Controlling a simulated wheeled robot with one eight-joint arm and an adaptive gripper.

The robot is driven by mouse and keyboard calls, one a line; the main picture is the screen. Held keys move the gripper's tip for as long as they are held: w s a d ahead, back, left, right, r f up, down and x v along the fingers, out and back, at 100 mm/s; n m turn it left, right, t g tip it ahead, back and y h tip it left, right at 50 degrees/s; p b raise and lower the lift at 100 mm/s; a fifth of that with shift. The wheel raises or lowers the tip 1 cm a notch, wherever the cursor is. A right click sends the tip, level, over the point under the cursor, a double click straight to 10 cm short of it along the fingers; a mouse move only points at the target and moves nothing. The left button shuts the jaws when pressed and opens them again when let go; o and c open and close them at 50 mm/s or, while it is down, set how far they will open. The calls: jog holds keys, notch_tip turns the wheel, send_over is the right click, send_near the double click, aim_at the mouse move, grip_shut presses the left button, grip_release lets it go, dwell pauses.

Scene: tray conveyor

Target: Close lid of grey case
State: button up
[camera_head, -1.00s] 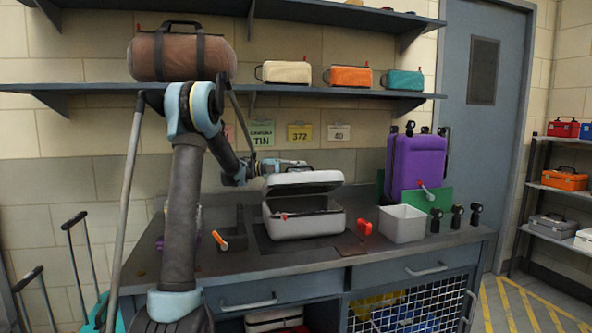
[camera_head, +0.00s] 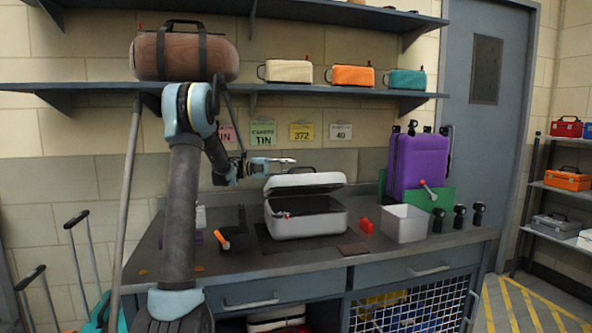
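The grey case (camera_head: 318,224) stands on the dark bench top. Its lid (camera_head: 318,182) is partly raised, hinged at the back, leaving a dark gap above the base. A small red part shows at the case's front left rim. My gripper (camera_head: 284,161) is at the end of my arm, coming in from the left, just above the lid's back left part. It appears apart from the lid, though depth is hard to judge. The fingers are too small to tell whether they are open or shut.
A white open bin (camera_head: 404,228) and a purple case (camera_head: 417,163) stand to the right. A red object (camera_head: 366,225) lies between case and bin. An orange-handled tool (camera_head: 222,238) is left of the case. A shelf (camera_head: 300,88) with bags runs above my arm.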

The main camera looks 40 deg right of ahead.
jog(key=v, duration=0.7)
jog(key=shift+s, duration=0.1)
